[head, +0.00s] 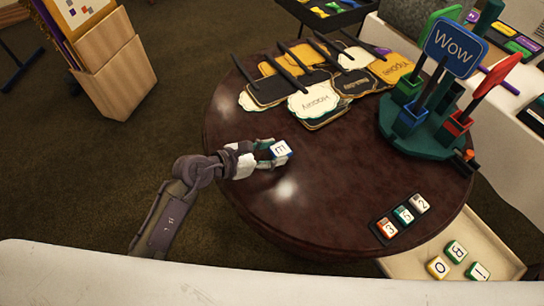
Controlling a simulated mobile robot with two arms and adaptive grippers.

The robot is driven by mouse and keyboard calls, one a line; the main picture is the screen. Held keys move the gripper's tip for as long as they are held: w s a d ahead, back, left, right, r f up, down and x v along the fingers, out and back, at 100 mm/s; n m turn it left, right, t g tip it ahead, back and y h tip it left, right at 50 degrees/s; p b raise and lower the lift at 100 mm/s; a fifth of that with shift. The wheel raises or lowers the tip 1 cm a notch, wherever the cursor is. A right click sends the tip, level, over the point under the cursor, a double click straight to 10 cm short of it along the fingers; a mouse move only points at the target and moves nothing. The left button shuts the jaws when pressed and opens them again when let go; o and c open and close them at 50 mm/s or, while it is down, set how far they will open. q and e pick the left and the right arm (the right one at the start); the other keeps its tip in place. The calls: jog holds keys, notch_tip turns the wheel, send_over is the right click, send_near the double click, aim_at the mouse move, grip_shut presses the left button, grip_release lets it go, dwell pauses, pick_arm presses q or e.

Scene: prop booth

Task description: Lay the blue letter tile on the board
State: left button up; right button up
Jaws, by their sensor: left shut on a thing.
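The blue letter tile (283,149) is white on its face with a dark letter that looks like an E, and blue on its side. My left gripper (268,151) is shut on it, over the left part of the round dark table. A small dark board (393,209) lies near the table's lower right edge, to the right of and below the gripper. It bears a red tile with a 3 (388,229), a teal tile with a 5 (404,215) and an orange-red tile with a 2 (419,204). My right gripper is out of view.
Speech-bubble signs on dark sticks (315,104) cover the table's back. A green holder (425,137) with paddles and a "Wow" sign (455,47) stands at the right. A pale tray (408,266) with several tiles is below right. The table's middle is clear.

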pick_arm(q)
jog(key=shift+f, duration=1.15)
jog(key=shift+f, duration=0.1)
jog(key=o, duration=0.9)
jog(key=shift+o, duration=0.2)
